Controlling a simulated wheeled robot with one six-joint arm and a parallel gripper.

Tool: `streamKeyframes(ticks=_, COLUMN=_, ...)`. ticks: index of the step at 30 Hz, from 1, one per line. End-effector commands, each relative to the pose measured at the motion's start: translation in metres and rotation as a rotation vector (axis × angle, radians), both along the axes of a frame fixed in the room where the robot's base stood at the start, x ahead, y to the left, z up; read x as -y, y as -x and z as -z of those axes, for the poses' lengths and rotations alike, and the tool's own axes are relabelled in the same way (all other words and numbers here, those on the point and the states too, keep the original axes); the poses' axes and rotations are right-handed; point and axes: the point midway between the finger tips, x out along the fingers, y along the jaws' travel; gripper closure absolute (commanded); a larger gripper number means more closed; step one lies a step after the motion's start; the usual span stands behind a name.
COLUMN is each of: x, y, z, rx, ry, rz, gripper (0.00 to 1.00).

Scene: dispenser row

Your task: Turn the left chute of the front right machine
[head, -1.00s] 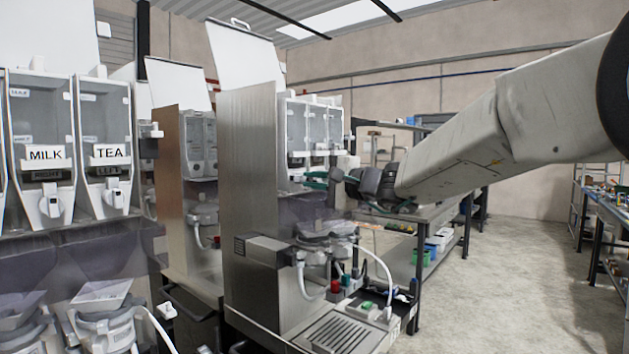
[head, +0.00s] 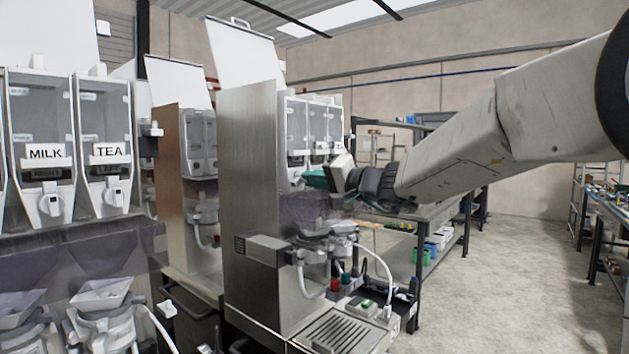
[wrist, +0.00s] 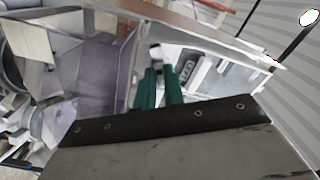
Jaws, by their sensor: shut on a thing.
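The front right machine (head: 250,200) is a tall steel dispenser with its lid raised and clear canisters (head: 318,125) facing right. My gripper (head: 316,179) is at the front of these canisters, below them, with green fingers. In the wrist view my gripper (wrist: 160,78) has its two green fingers close together, with a small pale and dark part (wrist: 156,52) at their tips. They are shut on this part, which appears to be the left chute. Most of the chute is hidden by the fingers and, in the head view, by the machine's side panel. A labelled canister (wrist: 188,70) is right beside the fingers.
Mixing bowls with hoses (head: 325,240) and a drip tray (head: 340,330) are below my gripper. Another machine with MILK (head: 45,152) and TEA (head: 107,152) canisters stands at the left. A workbench (head: 440,215) stands behind my arm. The floor at the right is open.

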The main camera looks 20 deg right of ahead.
Motion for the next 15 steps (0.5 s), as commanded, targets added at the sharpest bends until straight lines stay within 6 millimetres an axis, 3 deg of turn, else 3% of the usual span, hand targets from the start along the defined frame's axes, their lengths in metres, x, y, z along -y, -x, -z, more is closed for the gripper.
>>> streamKeyframes(ticks=12, x=-0.0001, y=-0.0001, z=0.0009, rx=0.001, ry=0.004, rz=0.000, gripper=1.00)
streamKeyframes(ticks=13, x=-0.0001, y=0.0000, z=0.0011, rx=0.001, ry=0.004, rz=0.000, gripper=0.81)
streamKeyframes(ticks=15, x=-0.0001, y=-0.0001, z=0.0009, rx=0.001, ry=0.004, rz=0.000, gripper=0.67)
